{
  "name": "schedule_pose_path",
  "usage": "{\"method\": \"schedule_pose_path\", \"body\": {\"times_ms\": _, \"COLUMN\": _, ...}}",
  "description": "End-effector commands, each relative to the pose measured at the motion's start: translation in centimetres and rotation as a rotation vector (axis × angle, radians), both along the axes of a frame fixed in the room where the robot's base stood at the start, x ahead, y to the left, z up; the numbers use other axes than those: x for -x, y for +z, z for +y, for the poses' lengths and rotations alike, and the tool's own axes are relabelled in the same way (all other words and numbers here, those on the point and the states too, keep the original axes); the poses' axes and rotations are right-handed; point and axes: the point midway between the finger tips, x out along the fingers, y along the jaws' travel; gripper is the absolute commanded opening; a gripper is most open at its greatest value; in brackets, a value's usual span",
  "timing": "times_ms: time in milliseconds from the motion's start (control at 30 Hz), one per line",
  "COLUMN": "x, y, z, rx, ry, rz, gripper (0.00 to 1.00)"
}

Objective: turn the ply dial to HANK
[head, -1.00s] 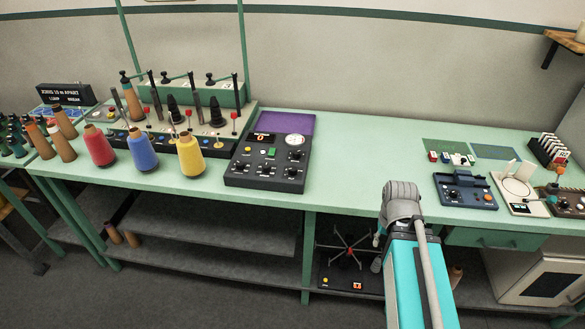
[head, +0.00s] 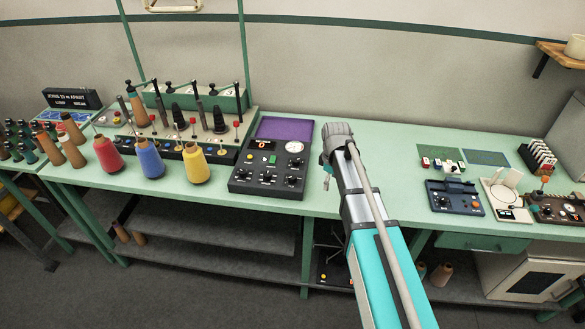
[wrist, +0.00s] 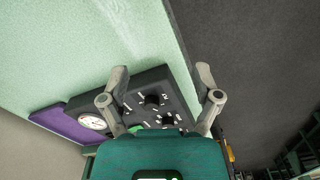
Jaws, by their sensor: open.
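A black control panel (head: 281,169) with several black knobs along its front lies on the green bench, left of my arm. One of its dials (head: 267,178) is the middle knob of the front row. The labels are too small to read, so I cannot tell which knob is the ply dial or where it points. My gripper (wrist: 163,72) is open and empty in the wrist view. The panel also shows there (wrist: 130,88), with knobs (wrist: 152,100) beyond and between the fingers. In the head view the gripper is mostly hidden by my wrist, right of the panel.
Yellow (head: 196,164), blue (head: 150,159) and red (head: 107,155) yarn cones stand left of the panel. A purple pad (head: 285,127) lies behind it. A blue device (head: 455,197) sits farther right. Bare green bench (head: 395,165) lies between.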

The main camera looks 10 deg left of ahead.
Motion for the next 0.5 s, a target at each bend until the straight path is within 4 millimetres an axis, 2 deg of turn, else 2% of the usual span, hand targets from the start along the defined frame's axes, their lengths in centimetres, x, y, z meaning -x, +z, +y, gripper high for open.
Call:
{"method": "schedule_pose_path", "body": {"times_ms": 33, "x": -1.8, "y": 1.5, "z": 1.8, "rx": 0.000, "ry": 0.084, "rz": 0.000, "gripper": 0.81}}
{"method": "schedule_pose_path", "body": {"times_ms": 100, "x": -3.3, "y": 2.6, "z": 4.0, "rx": 0.000, "ry": 0.209, "rz": 0.000, "gripper": 0.81}}
{"method": "schedule_pose_path", "body": {"times_ms": 300, "x": -6.5, "y": 5.0, "z": 9.8, "rx": 0.000, "ry": 0.529, "rz": 0.000, "gripper": 0.81}}
{"method": "schedule_pose_path", "body": {"times_ms": 400, "x": -7.4, "y": 5.7, "z": 11.9, "rx": 0.000, "ry": 0.644, "rz": 0.000, "gripper": 0.81}}
{"method": "schedule_pose_path", "body": {"times_ms": 500, "x": -7.9, "y": 6.1, "z": 13.2, "rx": 0.000, "ry": 0.716, "rz": 0.000, "gripper": 0.81}}
